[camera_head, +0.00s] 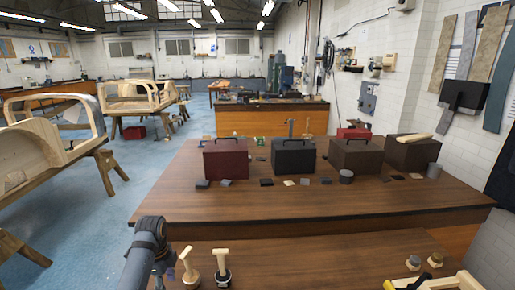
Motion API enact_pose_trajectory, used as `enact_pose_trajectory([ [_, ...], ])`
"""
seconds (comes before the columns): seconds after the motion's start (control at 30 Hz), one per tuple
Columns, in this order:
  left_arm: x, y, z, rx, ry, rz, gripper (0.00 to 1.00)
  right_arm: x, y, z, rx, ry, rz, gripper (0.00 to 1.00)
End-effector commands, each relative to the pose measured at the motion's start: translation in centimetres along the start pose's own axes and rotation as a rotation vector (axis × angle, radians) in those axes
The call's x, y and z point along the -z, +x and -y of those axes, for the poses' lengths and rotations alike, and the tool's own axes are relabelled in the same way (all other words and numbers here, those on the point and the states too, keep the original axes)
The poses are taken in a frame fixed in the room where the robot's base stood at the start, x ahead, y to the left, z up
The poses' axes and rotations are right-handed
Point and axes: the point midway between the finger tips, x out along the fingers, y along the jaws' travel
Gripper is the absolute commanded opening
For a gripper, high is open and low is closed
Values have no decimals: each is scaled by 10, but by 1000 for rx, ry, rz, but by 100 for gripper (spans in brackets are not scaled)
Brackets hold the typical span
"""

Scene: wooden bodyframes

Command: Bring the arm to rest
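A grey arm of mine with a dark joint stands at the lower left of the head view, over the left end of the near wooden table (290,262). No gripper fingers can be made out on it; its lower part runs out of the bottom edge. No part of my other arm can be made out.
A larger table (300,207) behind holds a dark red box (226,160), a black box (293,158) and brown boxes (356,156), with small dark blocks in front. Pale wooden pieces (440,281) lie at the lower right. Wooden bodyframes (40,150) stand left on blue floor.

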Motion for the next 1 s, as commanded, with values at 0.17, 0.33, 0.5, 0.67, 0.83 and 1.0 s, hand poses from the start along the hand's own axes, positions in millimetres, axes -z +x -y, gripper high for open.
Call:
enact_pose_trajectory([
  [0.17, 3, 20, -20, 21, -122, 15, 47, 34, -1, -1, -1, 2, -52, 0],
  [0.33, 6, 38, -44, 56, -276, 24, 47, 44, -1, -1, -1, 2, -67, 0],
  [0.5, 12, 56, -79, 108, -489, 25, 47, 38, 0, -1, -2, 2, -56, 0],
  [0.67, 18, 66, -120, 166, -722, 6, 47, 25, 0, -2, -2, 1, -38, 0],
  [0.83, 25, 65, -163, 224, -967, -35, 47, 20, 0, -2, -3, 0, -29, 0],
  [1.0, 30, 55, -199, 267, -1182, -86, 47, 26, 0, -2, -3, 1, -38, 0],
])
